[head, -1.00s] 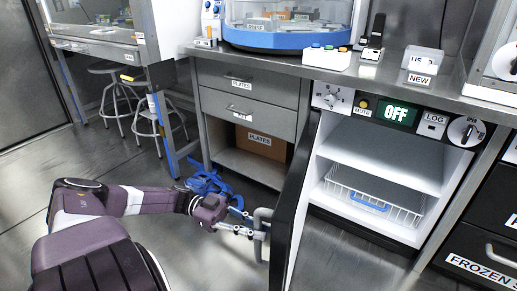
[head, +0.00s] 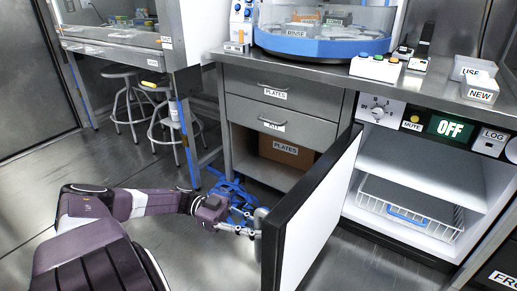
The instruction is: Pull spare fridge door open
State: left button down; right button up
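The spare fridge stands under the counter with its door (head: 318,215) swung wide open, hinged on the left of the opening. The door's white inner face and dark edge show. The white interior holds a shelf (head: 422,172) and a wire basket (head: 408,212) with a blue-framed label. My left gripper (head: 252,232) is at the grey door handle (head: 261,216) on the door's outer side, its fingers closed around it as far as I can see. The door edge hides part of the handle and fingertips. My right gripper is not in view.
Stools (head: 125,100) stand at the back left. Floor at the left is clear.

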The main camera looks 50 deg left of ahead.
pick_arm(q)
jog(key=shift+s+f, duration=0.15)
jog(key=c, duration=1.8)
grip_release()
jog(key=shift+c, duration=0.2)
jog(key=v, duration=1.2)
